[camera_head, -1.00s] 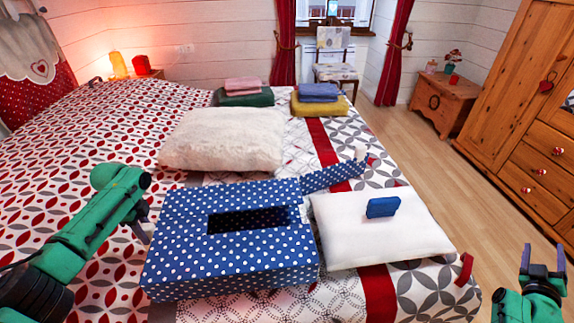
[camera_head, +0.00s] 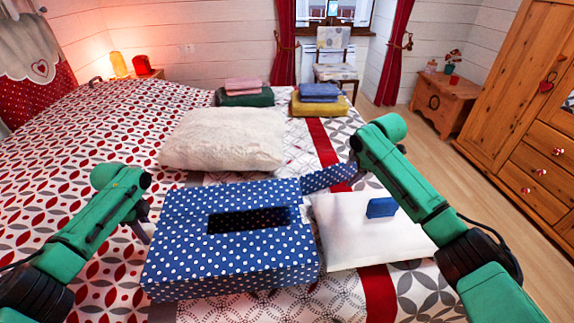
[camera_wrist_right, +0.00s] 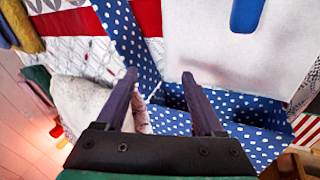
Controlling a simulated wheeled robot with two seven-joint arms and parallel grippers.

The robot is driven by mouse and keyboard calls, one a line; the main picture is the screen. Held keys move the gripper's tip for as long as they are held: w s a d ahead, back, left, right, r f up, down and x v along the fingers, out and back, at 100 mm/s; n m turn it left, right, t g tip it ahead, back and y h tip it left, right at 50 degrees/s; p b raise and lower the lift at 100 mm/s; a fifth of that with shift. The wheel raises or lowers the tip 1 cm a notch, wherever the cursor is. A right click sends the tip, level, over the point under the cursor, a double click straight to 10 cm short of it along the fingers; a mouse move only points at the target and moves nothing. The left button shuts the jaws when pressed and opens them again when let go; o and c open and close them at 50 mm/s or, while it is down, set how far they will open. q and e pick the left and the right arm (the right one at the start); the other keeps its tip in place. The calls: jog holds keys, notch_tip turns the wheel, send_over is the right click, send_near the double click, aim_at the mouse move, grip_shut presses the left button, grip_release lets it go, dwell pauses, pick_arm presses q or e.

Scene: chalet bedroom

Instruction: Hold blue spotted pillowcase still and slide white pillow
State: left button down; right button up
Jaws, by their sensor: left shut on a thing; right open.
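The blue spotted pillowcase (camera_head: 180,240) lies box-like on the bed, with a dark rectangular opening on top and a spotted flap (camera_head: 318,181) reaching to its upper right. The white pillow (camera_head: 340,225) lies flat against its right side, with a blue block-like tab (camera_head: 381,207) on top. My left gripper (camera_head: 145,228) is at the pillowcase's left edge, shut on it; its fingertips are partly hidden. My right gripper (camera_head: 355,172) is open above the flap, near the pillow's far edge. The right wrist view shows its empty fingers (camera_wrist_right: 160,80), with pillow (camera_wrist_right: 205,50) and pillowcase (camera_wrist_right: 245,138) below.
A cream fluffy pillow (camera_head: 225,140) lies behind the pillowcase. Folded cloths in green (camera_head: 245,99) and yellow (camera_head: 320,107) stacks sit at the bed's far edge. A wooden wardrobe (camera_head: 520,100) stands at right, with open floor between it and the bed.

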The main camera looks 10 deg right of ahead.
aim_at(384, 200)
jog(key=s+d+r+g+h, duration=0.1)
jog(key=s, duration=0.1)
jog(key=s+d+r+n+g+h, duration=0.1)
jog(key=s+d+g+h, duration=0.1)
jog(key=s, duration=0.1)
jog(key=s+d+r+g+h, duration=0.1)
jog(key=s+h, duration=0.1)
jog(key=shift+s+d+r+n+g, duration=0.2)
jog(key=shift+d+r+n+g, duration=0.1)
jog(key=shift+d+n+g, duration=0.1)
jog(key=shift+d+f+h, duration=0.1)
jog(key=shift+f+h, duration=0.2)
jog(key=x, duration=1.1)
jog(key=shift+f, duration=0.2)
